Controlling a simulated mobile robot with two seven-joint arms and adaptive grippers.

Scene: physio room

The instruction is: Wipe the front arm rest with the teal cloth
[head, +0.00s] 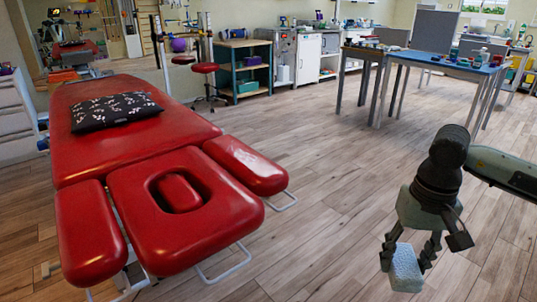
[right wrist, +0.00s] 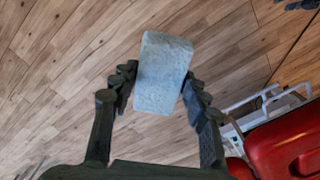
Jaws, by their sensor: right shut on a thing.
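My right gripper (head: 407,250) is at the lower right of the head view, pointing down over open floor. It is shut on the teal cloth (head: 407,270), a pale blue-grey folded block. In the right wrist view the cloth (right wrist: 163,73) sits between the two fingers. The red treatment table has two padded arm rests beside its face-hole section: one at the right (head: 245,165) and one at the left (head: 91,233). I cannot tell from the pictures which is called front. The gripper is well right of both, touching neither. My left gripper is not in view.
The red table (head: 130,150) carries a dark patterned pillow (head: 115,110). Metal loops (head: 225,265) stick out low from its near end. A blue-topped table (head: 440,62) with small items stands at the back right. Wooden floor (head: 320,190) between is clear.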

